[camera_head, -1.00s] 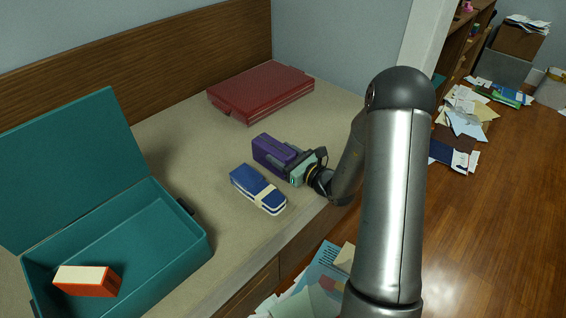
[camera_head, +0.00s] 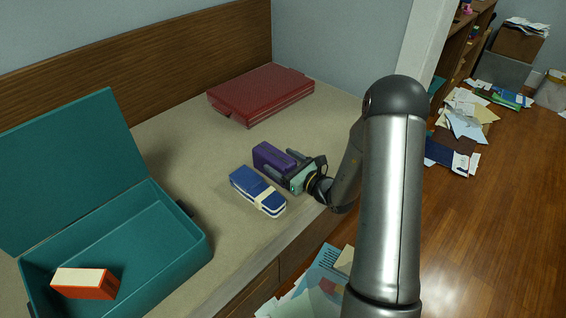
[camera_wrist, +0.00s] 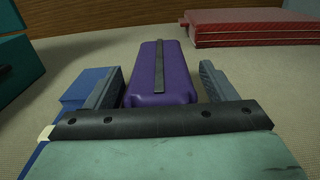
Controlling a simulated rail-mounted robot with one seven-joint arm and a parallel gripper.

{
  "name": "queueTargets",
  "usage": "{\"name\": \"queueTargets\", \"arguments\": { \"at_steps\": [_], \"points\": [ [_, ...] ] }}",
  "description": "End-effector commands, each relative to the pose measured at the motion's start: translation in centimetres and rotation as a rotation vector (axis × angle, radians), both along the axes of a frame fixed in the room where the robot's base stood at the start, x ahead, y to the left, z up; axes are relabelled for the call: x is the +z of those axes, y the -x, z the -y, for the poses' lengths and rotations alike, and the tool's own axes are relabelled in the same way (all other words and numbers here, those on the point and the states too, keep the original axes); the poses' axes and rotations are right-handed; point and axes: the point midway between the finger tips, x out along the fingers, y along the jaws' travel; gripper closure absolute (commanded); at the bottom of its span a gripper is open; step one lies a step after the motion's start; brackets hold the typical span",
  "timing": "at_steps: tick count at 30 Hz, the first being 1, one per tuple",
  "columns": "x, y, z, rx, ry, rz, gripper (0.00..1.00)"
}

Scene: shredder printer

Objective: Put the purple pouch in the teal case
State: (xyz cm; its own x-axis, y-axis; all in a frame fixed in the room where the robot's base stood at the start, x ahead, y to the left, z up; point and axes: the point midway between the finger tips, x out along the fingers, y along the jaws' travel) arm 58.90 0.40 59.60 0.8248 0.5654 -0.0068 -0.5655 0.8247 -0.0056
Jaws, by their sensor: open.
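The purple pouch (camera_head: 270,158) lies on the beige counter, with a dark strip along its top. In the wrist view the pouch (camera_wrist: 161,78) lies between the two fingers of my gripper (camera_wrist: 166,88), with a small gap at the right finger. My gripper (camera_head: 283,167) is open around the pouch's near end. The teal case (camera_head: 190,262) stands open at the left, its lid raised against the back. An orange and cream box (camera_head: 84,284) lies inside it. Part of the case also shows at the wrist view's left edge (camera_wrist: 14,66).
A blue and white pouch (camera_head: 257,191) lies close beside my gripper, on the side towards the teal case; it shows partly behind the left finger in the wrist view (camera_wrist: 84,92). A closed red case (camera_head: 262,94) lies at the back. Counter between the teal and red cases is clear.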

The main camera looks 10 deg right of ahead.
Motion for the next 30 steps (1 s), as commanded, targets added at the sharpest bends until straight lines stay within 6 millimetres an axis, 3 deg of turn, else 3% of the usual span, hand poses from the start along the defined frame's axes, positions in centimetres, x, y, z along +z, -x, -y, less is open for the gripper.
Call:
{"name": "queueTargets", "arguments": {
  "at_steps": [15,21,23,26,29,30],
  "points": [
    [0.1,8.1,5.7,-0.005,0.0,-0.004,0.22],
    [0.3,9.7,6.4,0.012,0.005,0.002,0.22],
    [1.0,10.2,5.4,0.061,0.022,0.008,0.22],
    [3.4,11.9,1.3,0.262,0.101,0.036,0.22],
    [6.1,16.3,-4.3,0.589,0.265,0.079,0.22],
    [6.9,18.7,-6.2,0.739,0.356,0.102,0.22]
  ]
}}
